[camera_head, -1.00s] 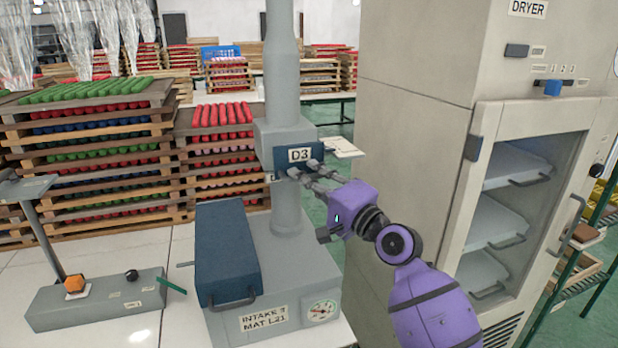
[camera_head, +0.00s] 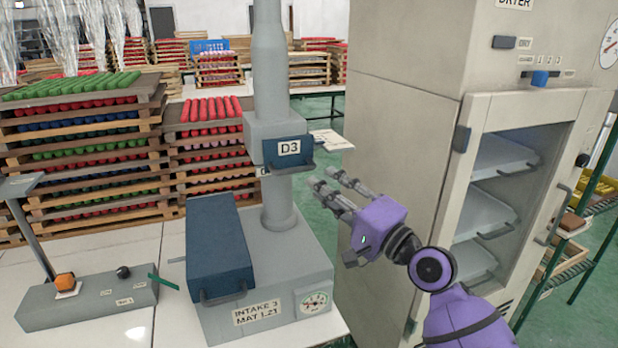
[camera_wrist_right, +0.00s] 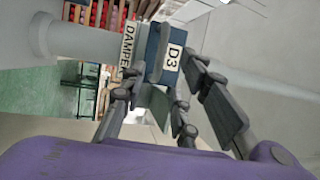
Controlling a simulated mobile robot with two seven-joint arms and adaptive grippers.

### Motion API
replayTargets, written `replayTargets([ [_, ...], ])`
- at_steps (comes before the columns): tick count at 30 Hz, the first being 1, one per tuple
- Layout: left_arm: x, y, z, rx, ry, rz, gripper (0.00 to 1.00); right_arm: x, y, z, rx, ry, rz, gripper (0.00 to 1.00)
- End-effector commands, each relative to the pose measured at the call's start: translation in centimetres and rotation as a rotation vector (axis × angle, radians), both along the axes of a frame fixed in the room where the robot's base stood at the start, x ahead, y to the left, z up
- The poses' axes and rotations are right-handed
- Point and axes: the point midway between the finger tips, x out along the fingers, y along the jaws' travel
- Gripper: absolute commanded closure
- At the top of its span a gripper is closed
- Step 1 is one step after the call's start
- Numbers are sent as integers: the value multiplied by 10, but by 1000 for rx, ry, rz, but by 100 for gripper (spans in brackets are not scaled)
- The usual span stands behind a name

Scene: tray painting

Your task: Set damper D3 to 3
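Damper D3 shows in the head view as a dark blue plate (camera_head: 288,152) with a white "D3" label and a handle lip (camera_head: 289,169) along its bottom. It sits in a grey housing on the vertical duct (camera_head: 270,75). My right gripper (camera_head: 332,182) is open and empty, to the right of and below the plate, apart from it. In the right wrist view the D3 plate (camera_wrist_right: 168,55) shows beyond the open fingers (camera_wrist_right: 165,105), beside a partly hidden "DAMPER" label (camera_wrist_right: 128,47). I cannot read a position scale. My left gripper is not in view.
The duct rises from a grey base (camera_head: 270,290) marked "INTAKE 3 MAT L21", with a gauge (camera_head: 314,302) and a blue box (camera_head: 217,250). A pale card (camera_head: 331,140) sticks out behind the damper. The dryer cabinet (camera_head: 400,150) stands close on the right.

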Motion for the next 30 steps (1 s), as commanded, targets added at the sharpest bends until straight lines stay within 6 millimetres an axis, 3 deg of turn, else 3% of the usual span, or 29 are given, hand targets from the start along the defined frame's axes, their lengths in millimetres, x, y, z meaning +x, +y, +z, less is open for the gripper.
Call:
replayTargets([
  [3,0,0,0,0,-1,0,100,-15,-13,-4,-2,-1,0,71],
  [9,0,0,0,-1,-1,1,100,-25,-22,-6,-1,-1,0,71],
  [20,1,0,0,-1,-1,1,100,-26,-22,-6,-11,-10,-3,71],
  [24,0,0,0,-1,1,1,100,-19,-28,-10,-158,-115,-72,71],
  [26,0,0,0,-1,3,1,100,-14,-32,-16,-272,-183,-128,71],
  [28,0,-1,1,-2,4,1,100,-12,-38,-42,-427,-235,-197,71],
  [30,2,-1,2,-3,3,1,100,-17,-49,-81,-589,-259,-256,71],
])
